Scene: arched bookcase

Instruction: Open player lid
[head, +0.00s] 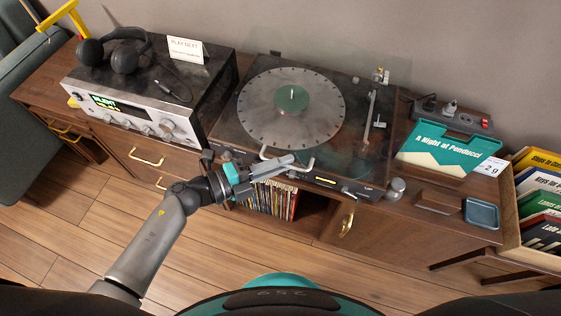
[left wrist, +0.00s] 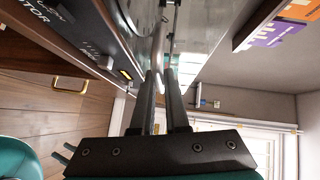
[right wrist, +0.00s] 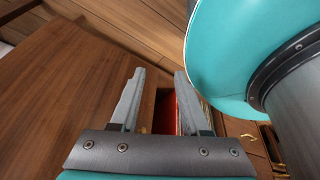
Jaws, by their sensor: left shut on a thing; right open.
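The record player (head: 240,134) stands on the wooden cabinet, with a grey round platter and a green centre label. Its clear lid (head: 388,130) is faint and seems to lie over the player; its exact tilt is hard to tell. A pale handle (head: 308,165) is at the lid's front edge. My left gripper (head: 288,161) is at this handle and shut on it; its fingers also show around a pale bar in the left wrist view (left wrist: 164,75). My right gripper (right wrist: 158,80) is open and empty, seen only in the right wrist view, near brown wood.
An amplifier (head: 125,118) with headphones (head: 125,62) and a card (head: 186,50) stands left of the player. A teal record sleeve (head: 445,148), a small blue tray (head: 481,213) and a record crate (head: 512,215) are to the right. Records (head: 275,200) fill a shelf below.

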